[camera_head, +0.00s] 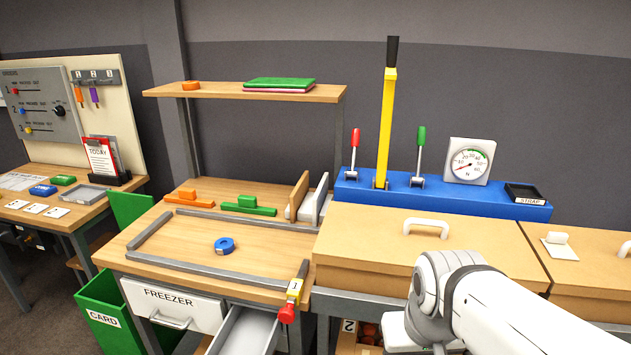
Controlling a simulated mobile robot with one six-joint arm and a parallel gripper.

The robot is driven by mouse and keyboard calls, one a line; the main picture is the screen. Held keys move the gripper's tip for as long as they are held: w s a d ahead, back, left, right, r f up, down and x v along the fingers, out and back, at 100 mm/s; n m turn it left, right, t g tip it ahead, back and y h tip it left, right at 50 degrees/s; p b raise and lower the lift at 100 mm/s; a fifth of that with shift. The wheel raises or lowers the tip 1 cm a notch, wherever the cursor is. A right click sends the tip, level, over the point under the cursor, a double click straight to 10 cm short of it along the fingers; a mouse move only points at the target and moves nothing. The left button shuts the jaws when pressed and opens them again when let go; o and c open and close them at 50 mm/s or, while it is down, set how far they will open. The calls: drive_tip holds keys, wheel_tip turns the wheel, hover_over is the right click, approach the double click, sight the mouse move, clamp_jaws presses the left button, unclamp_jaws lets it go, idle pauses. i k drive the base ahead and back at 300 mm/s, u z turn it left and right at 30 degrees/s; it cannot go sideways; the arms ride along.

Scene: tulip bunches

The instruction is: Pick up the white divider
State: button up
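A white divider (320,198) stands upright at the back right corner of the wooden worktable (190,235). It is a thin panel, with a pale foot beside it. A tan wooden divider (298,196) stands just left of it and hides part of its base. My white arm reaches in from the lower right, well in front and to the right of the divider. The end of my arm runs down past the bottom edge, and my gripper's fingers do not show.
A grey rail frame (205,272) and a blue tape roll (224,246) lie on the worktable. Green (248,206) and orange (188,199) pieces sit at its back. A shelf (245,93) hangs above. A cardboard-coloured box (410,258) and blue lever panel (450,199) stand right.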

sight(321, 192)
drive_tip(key=i, duration=0.9)
drive_tip(key=z, duration=0.05)
